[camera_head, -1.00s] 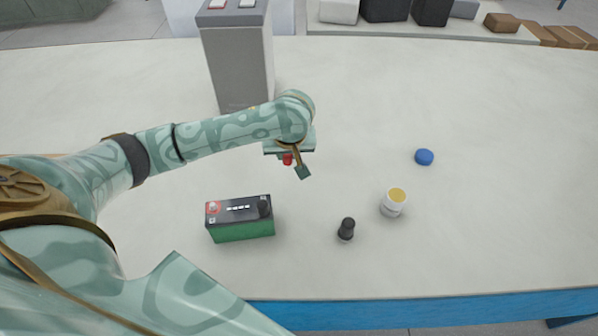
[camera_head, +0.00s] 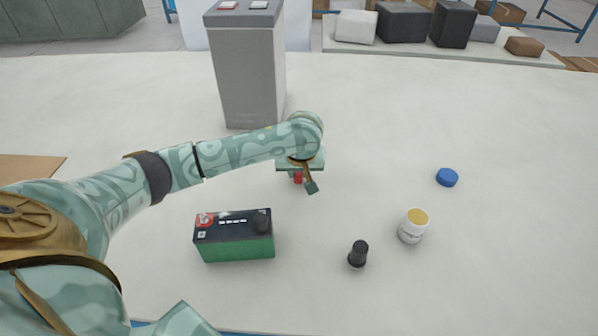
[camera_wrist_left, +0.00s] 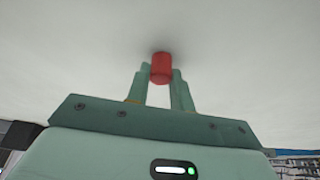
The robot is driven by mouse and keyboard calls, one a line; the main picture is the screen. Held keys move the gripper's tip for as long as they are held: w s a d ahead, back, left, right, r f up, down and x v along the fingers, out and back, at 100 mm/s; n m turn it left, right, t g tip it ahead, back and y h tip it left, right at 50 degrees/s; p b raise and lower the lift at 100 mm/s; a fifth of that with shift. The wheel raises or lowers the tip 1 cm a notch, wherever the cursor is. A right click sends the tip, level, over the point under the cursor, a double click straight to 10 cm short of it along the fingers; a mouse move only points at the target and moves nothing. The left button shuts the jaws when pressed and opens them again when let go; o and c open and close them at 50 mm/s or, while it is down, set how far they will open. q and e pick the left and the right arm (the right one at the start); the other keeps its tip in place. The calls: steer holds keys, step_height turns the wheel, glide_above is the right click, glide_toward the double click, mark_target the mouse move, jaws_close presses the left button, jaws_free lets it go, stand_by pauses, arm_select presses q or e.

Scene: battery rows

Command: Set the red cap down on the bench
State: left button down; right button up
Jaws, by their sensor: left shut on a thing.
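The red cap (camera_head: 298,178) is small and cylindrical. My left gripper (camera_head: 303,182) is shut on it, beyond the green battery in the head view. The left wrist view shows the red cap (camera_wrist_left: 161,68) between the two fingertips of my left gripper (camera_wrist_left: 160,74). The pale bench (camera_head: 480,130) lies beneath; I cannot tell whether the cap touches it. My right gripper is not in view.
A green battery with a black top (camera_head: 236,240) stands nearer on the left. A black bottle-shaped piece (camera_head: 358,254), a white jar with yellow top (camera_head: 413,226) and a blue cap (camera_head: 447,177) stand right. A tall grey battery (camera_head: 247,75) stands behind.

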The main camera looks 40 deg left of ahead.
arm_select(q)
steer(key=shift+f, duration=0.1)
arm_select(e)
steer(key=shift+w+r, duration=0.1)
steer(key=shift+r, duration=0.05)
arm_select(q)
steer(key=c, duration=1.2)
jaws_free()
steer(key=p+v, duration=0.8)
steer(key=v, duration=0.4)
steer(key=shift+p, duration=0.4)
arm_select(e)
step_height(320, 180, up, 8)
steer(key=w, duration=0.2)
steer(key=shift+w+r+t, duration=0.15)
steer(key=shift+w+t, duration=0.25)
